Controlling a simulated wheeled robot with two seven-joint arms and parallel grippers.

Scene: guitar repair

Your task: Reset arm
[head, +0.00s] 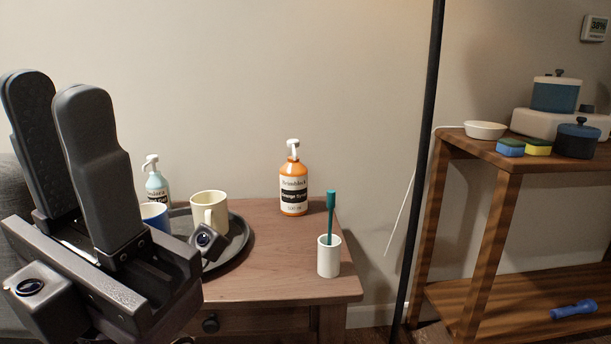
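My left gripper (56,92) is large in the left foreground of the head view, its two dark fingers pointing up. The fingers stand apart with a gap and nothing between them, so it is open and empty. It is in front of the left part of the small wooden table and hides some of what is there. My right gripper is not in view.
A black pole (424,130) stands right.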

